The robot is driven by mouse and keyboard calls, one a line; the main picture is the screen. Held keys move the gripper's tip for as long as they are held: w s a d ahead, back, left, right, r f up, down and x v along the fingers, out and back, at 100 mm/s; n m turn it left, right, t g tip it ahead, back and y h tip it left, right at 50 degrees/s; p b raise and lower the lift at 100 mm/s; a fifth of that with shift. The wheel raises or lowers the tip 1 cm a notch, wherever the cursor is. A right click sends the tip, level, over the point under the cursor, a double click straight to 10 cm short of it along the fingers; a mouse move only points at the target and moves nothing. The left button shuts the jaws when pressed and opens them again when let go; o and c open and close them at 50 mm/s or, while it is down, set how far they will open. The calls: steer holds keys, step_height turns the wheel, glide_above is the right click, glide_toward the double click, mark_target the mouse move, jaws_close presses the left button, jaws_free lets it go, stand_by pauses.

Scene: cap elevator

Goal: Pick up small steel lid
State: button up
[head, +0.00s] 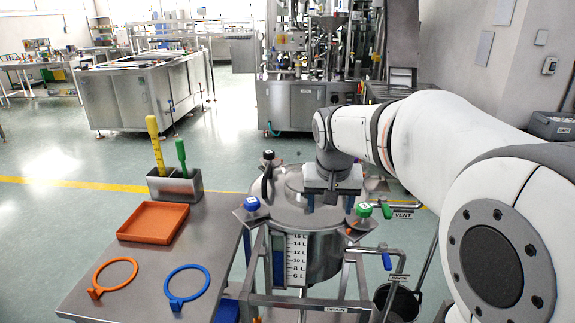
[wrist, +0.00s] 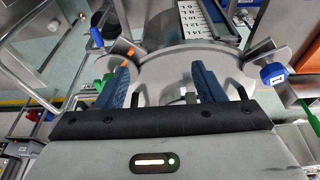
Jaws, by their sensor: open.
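A round steel lid (head: 285,214) lies flat on top of the steel vessel (head: 322,255), partly hidden by my gripper. It also shows as a grey disc in the wrist view (wrist: 165,68). My gripper (head: 330,203) is over the lid, pointing down. In the wrist view my gripper (wrist: 161,72) has its two blue fingers spread wide. A small dark upright part, perhaps the lid's handle (wrist: 190,97), shows between them near the right finger. I cannot tell whether the fingers touch anything.
Clamps with coloured knobs, one blue (head: 252,203) and one green (head: 364,210), ring the vessel. A steel table (head: 140,290) at left holds an orange tray (head: 152,222), an orange ring (head: 115,262), a blue ring (head: 187,267) and a steel holder (head: 175,187) with yellow and green tools.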

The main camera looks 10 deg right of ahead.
steer(key=w+m, duration=0.1)
steer(key=w, duration=0.6)
steer(key=w+r+m+p, duration=0.1)
steer(key=w, duration=0.6)
steer(key=w+a+m+h+p, duration=0.1)
steer(key=w, duration=0.6)
steer(key=shift+w+r+t, duration=0.1)
steer(key=shift+r+t, duration=0.3)
steer(key=p+x, duration=0.1)
steer(key=x, duration=0.6)
steer(key=shift+w+a+r, duration=0.1)
steer(key=shift+w+a, duration=0.05)
steer(key=shift+a, duration=0.05)
steer(key=shift+c, duration=0.2)
steer(key=c, duration=1.2)
